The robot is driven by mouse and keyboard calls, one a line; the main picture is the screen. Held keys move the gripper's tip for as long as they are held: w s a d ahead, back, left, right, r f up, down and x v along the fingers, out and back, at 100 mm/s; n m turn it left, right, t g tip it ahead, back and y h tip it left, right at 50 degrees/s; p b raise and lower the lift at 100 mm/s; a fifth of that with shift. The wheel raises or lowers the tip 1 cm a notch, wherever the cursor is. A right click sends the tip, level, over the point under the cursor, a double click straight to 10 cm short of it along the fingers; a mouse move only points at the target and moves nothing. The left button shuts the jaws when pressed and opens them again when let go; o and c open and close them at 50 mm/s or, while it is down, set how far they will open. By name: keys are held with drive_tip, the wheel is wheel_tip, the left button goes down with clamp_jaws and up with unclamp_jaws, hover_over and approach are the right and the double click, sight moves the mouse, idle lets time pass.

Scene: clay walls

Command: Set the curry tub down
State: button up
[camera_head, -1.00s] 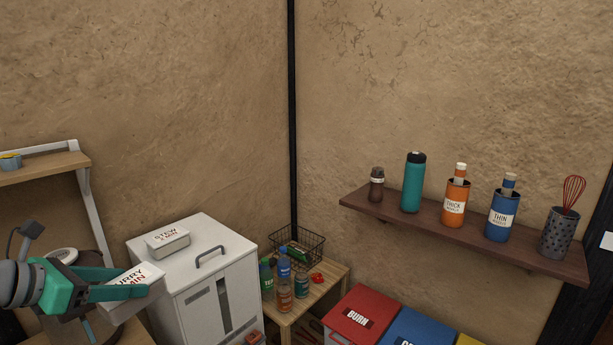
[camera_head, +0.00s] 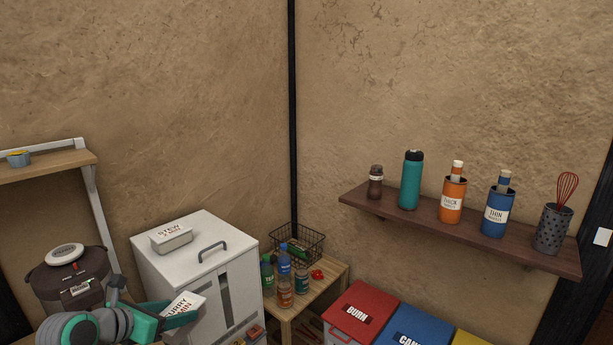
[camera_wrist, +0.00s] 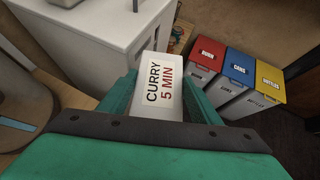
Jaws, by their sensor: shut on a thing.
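The curry tub (camera_head: 186,304) is a white box labelled "CURRY 5 MIN". My gripper (camera_head: 172,314) is shut on it at the lower left of the head view, in front of the white cabinet. In the wrist view the tub (camera_wrist: 160,88) sits between the two teal fingers, its label facing the camera. Its underside is hidden, and I cannot tell what is directly below it.
The white cabinet (camera_head: 183,262) bears a stew tub (camera_head: 171,238) and a dark handle. A dark rice cooker (camera_head: 62,278) stands to its left. A wooden table (camera_head: 327,283) with bottles and a wire basket (camera_head: 303,243) is to the right, beside lidded bins (camera_head: 362,306).

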drive_tip(key=d+f+n+y, duration=0.1)
drive_tip(key=d+f, duration=0.6)
drive_tip(key=f, duration=0.5)
drive_tip(key=d+f+n+y, duration=0.2)
drive_tip(key=d+f, duration=0.5)
drive_tip(key=f, duration=0.5)
drive_tip(key=s+d+f+n+y, duration=0.1)
drive_tip(key=s+d+f, duration=1.3)
drive_tip(key=d+f, duration=0.4)
drive_tip(key=shift+s+d+t, duration=0.15)
drive_tip(key=shift+s+t, duration=0.05)
drive_tip(key=shift+t, duration=0.2)
drive_tip(key=shift+f, duration=0.1)
